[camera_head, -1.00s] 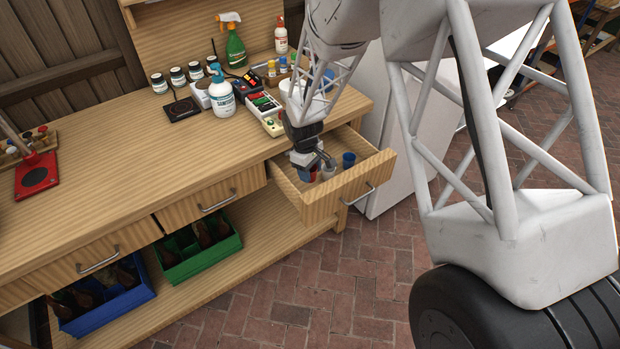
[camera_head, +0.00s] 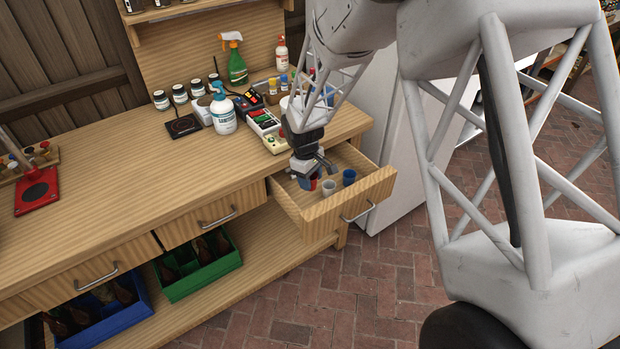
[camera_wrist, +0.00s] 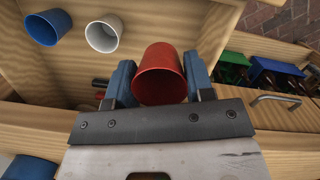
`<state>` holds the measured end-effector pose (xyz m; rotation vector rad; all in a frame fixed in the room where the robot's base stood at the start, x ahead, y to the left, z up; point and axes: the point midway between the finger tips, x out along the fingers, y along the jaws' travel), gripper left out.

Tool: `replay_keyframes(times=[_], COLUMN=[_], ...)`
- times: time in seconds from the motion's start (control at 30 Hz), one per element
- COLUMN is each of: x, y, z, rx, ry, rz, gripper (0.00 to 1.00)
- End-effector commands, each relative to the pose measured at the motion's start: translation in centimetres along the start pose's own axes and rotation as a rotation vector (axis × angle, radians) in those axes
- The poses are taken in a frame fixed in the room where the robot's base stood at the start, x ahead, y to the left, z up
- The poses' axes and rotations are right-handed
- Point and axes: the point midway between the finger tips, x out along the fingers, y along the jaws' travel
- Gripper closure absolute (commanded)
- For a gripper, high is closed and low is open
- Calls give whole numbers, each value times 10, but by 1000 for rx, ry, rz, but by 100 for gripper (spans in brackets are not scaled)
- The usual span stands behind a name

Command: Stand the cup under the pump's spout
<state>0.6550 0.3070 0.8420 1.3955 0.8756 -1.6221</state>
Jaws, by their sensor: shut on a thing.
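My gripper (camera_wrist: 160,85) is shut on a red cup (camera_wrist: 158,72), with one blue finger on each side of it. In the head view my gripper (camera_head: 312,177) is over the open drawer (camera_head: 318,213), and the red cup shows only partly below the fingers. The pump appears to be the white bottle with a blue pump top (camera_head: 223,115), standing on the bench behind and left of the gripper. Its spout is small and hard to make out.
A white cup (camera_head: 328,188) and a blue cup (camera_head: 349,177) stand in the drawer. Near the pump are a dark square pad (camera_head: 183,126), jars, a green spray bottle (camera_head: 237,68) and a grey device with coloured parts (camera_head: 264,124). The bench's middle (camera_head: 150,185) is clear.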

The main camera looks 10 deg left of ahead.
Motion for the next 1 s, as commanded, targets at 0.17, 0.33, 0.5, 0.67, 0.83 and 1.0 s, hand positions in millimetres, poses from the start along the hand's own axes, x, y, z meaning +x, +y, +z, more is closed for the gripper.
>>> replay_keyframes(times=[0.17,0.33,0.5,0.67,0.83,1.0], x=[-3,-16,-40,-69,-98,-116], y=[-2,-12,-31,-56,-81,-99], z=[-3,-13,-32,-53,-70,-81], rx=[-2,-9,-22,-36,-51,-59], ry=[0,1,2,2,3,1], rz=[1,4,7,10,12,12], gripper=[74,74,74,74,74,74])
